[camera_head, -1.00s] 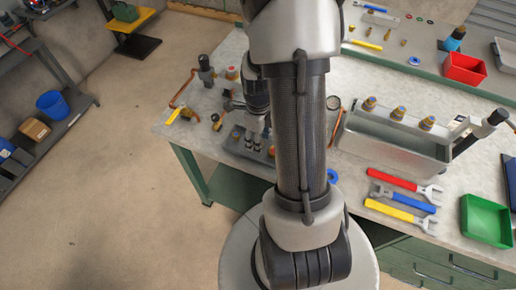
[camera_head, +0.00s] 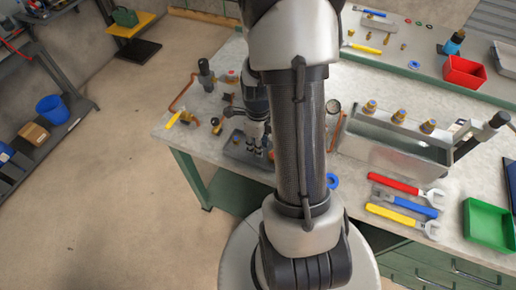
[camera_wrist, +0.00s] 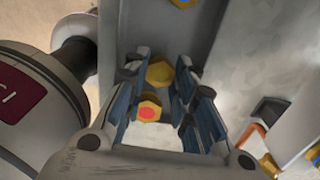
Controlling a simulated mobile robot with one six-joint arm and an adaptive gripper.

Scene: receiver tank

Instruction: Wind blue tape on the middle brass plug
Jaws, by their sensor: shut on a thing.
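My gripper (camera_head: 257,152) points down over a small grey tray (camera_head: 236,147) on the left part of the bench. In the wrist view, my gripper (camera_wrist: 165,68) has its fingertips on both sides of a yellow brass plug (camera_wrist: 160,73), shut on it. This plug lies between two others: a brass plug with a red centre (camera_wrist: 148,111) and one with blue at its edge (camera_wrist: 183,3), cut by the frame. A blue tape ring (camera_head: 332,181) lies on the bench right of my arm, partly covered by it. I see no tape between my fingers.
A metal tank (camera_head: 395,155) with several brass fittings along its back stands right of my arm. Red, blue and yellow wrenches (camera_head: 402,213) and a green bin (camera_head: 488,222) lie in front. A copper pipe (camera_head: 183,92) is left of the tray.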

